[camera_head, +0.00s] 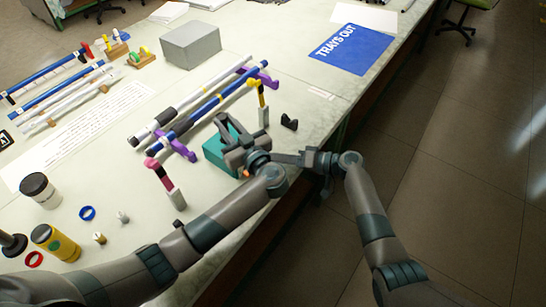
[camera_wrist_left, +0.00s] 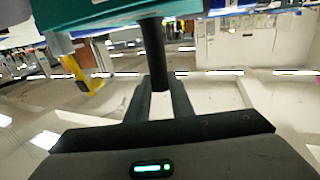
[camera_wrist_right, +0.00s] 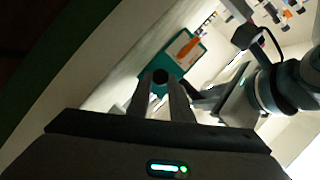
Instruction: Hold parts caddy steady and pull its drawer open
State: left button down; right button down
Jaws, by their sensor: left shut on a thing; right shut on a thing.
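The teal parts caddy (camera_head: 213,153) stands near the table's front edge, partly hidden by my left gripper. In the left wrist view its teal body (camera_wrist_left: 110,12) fills the top. My left gripper (camera_wrist_left: 158,92) is shut on a dark upright bar (camera_wrist_left: 153,50) at the caddy. In the right wrist view my right gripper (camera_wrist_right: 161,90) is shut on a round black knob (camera_wrist_right: 160,76) in front of the teal caddy (camera_wrist_right: 183,62). An orange item (camera_wrist_right: 188,47) shows at the caddy there.
Stands with pink (camera_head: 153,164) and yellow (camera_head: 254,84) tops flank the caddy. Blue and white rods (camera_head: 205,108) rest on purple supports behind it. A small black holder (camera_head: 289,122) lies to the right. A grey box (camera_head: 191,44) stands farther back.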

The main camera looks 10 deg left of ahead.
jog(key=s+d, duration=0.5)
jog(key=d, duration=0.3)
jog(key=shift+d, duration=0.35)
jog(key=c, duration=1.8)
grip_release()
jog(key=shift+f, duration=0.1)
jog(key=shift+c, duration=0.2)
jog(key=shift+w+a, duration=0.1)
jog(key=shift+a, duration=0.05)
jog(key=v, duration=1.2)
